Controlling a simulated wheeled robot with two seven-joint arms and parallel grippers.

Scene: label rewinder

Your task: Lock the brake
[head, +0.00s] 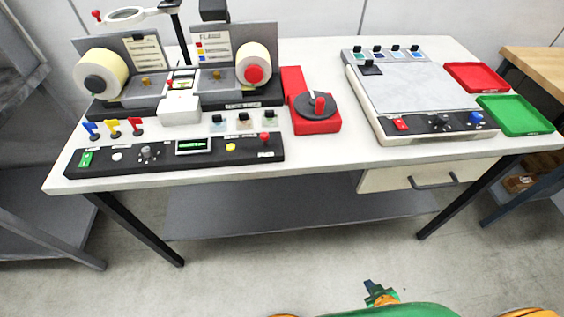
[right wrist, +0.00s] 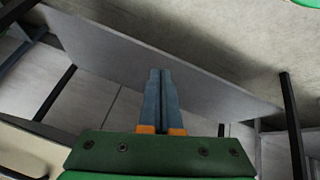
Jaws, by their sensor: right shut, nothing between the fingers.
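The brake is not labelled legibly. A red unit (head: 316,122) with a dark round disc and a red upright handle (head: 320,105) stands on the table, right of the rewinder; I cannot tell whether it is the brake. The rewinder (head: 180,85) has a cream roll on each side, the right one with a red hub (head: 254,74). My right gripper (head: 374,291) is low in front of the table, far from the machine. In the right wrist view its fingers (right wrist: 161,76) are shut together and empty. My left gripper is not in view.
A black control panel (head: 175,155) with buttons and knobs lies along the table's front left edge. A grey-topped device (head: 415,88) stands at the right, beside red (head: 476,77) and green (head: 515,115) trays. A drawer (head: 420,177) and lower shelf (head: 300,213) are below the tabletop.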

